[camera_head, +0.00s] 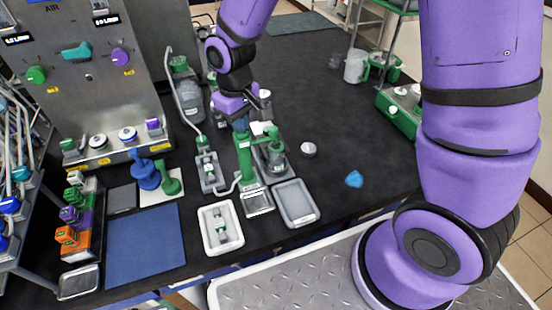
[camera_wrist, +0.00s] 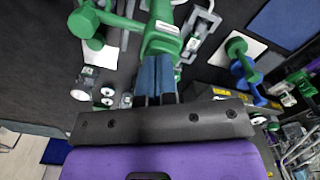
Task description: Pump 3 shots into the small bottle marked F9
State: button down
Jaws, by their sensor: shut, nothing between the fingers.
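My gripper (camera_head: 240,124) points down with its blue fingertips shut at the top of a green pump dispenser (camera_head: 245,160). In the wrist view the shut fingers (camera_wrist: 157,75) reach the green pump body (camera_wrist: 162,38); I cannot tell whether they touch it. A small bottle with a green part (camera_head: 221,226) lies or stands in a white tray (camera_head: 208,243) in front of the pump. Another small vessel (camera_head: 207,168) sits in a grey holder to the left. The markings are too small to read, so I cannot tell which is F9.
An empty grey tray (camera_head: 295,203) lies right of the white one. A steel control panel (camera_head: 85,75) rises at the left. The dark bench (camera_head: 330,110) is mostly clear at right.

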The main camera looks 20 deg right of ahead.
jog(key=shift+r, duration=2.2)
jog(key=shift+f, duration=0.1)
jog(key=shift+f, duration=2.1)
jog(key=shift+r, duration=2.2)
jog(key=shift+r, duration=3)
